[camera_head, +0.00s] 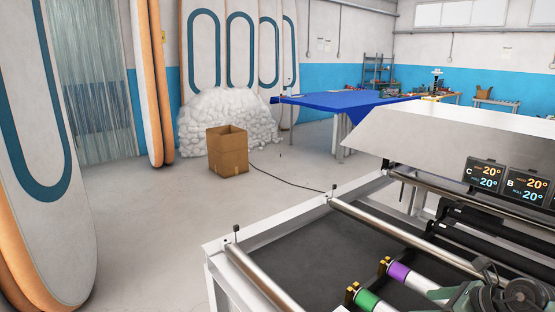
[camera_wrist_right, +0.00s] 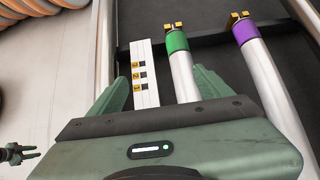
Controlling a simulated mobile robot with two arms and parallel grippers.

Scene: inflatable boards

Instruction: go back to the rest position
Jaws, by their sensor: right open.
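My right gripper (camera_wrist_right: 158,82) is open, with its two green fingers spread apart in the right wrist view. It holds nothing that I can see. Beyond and between the fingers are a white strip with numbered yellow tags (camera_wrist_right: 145,70) and a roll with a green band (camera_wrist_right: 177,42). Whether the fingers touch them is unclear. In the head view, part of my right gripper's arm (camera_head: 505,295) shows at the bottom right, over the machine. A small gripper shape, apparently my left gripper (camera_wrist_right: 22,153), is at the left edge of the wrist view, too small to judge.
A roll with a purple band (camera_head: 399,272) lies beside the green-banded roll (camera_head: 367,300) on the machine (camera_head: 318,237). The machine has metal rollers and temperature displays (camera_head: 505,181). A cardboard box (camera_head: 228,155) stands on open floor. Boards (camera_head: 35,130) stand at left; a blue-covered table (camera_head: 340,102) is behind.

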